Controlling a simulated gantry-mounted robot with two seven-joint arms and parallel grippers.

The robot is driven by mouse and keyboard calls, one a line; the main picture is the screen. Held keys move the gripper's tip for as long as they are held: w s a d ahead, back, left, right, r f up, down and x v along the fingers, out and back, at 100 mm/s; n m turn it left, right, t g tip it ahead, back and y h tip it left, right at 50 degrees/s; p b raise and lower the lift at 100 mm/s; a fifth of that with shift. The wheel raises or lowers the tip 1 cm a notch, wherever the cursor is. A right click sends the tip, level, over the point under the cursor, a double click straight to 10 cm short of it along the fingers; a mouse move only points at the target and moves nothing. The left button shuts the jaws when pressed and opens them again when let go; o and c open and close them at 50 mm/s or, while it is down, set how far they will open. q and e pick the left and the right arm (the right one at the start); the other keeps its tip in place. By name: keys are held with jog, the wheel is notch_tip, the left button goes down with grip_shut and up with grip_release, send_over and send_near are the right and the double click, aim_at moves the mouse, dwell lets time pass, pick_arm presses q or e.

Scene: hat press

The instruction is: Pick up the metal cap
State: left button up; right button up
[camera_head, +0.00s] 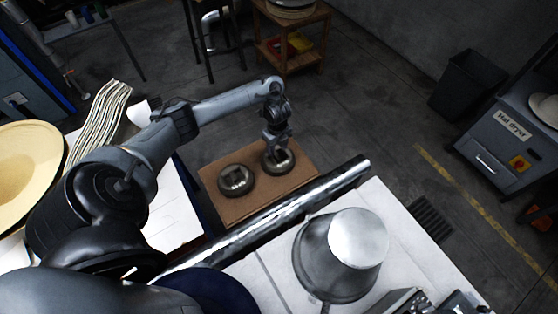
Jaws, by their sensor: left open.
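Two round, dark metal pieces with lighter square centres sit on a brown cardboard surface (225,209) in the head view. One metal piece (237,181) is on the left and is clear of my gripper. The other metal piece (284,166) is on the right. My left gripper (276,151) points down at this right piece, open, with its fingertips over or at its centre. I cannot tell whether the fingers touch it. The fingers hide part of its top. My right gripper is not in view.
A shiny metal bar (290,207) runs diagonally in front of the cardboard. A large metal hat form (325,260) stands on the white surface (420,248) at right. A cream hat (25,165) lies at far left. A wooden stand (300,55) is behind.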

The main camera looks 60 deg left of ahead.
aim_at(277, 156)
pick_arm(q)
jog(key=shift+f, duration=0.5)
jog(key=shift+w+a+f, duration=0.1)
jog(key=shift+f, duration=0.55)
jog(key=shift+a+f+b, duration=0.15)
jog(key=shift+f+b, duration=0.2)
jog(key=shift+f, duration=0.8)
jog(key=shift+a+f+b, duration=0.1)
jog(key=shift+f+b, duration=0.2)
jog(key=shift+f, duration=0.8)
grip_shut()
jog(key=shift+w+r, duration=0.1)
jog(key=shift+r, duration=0.05)
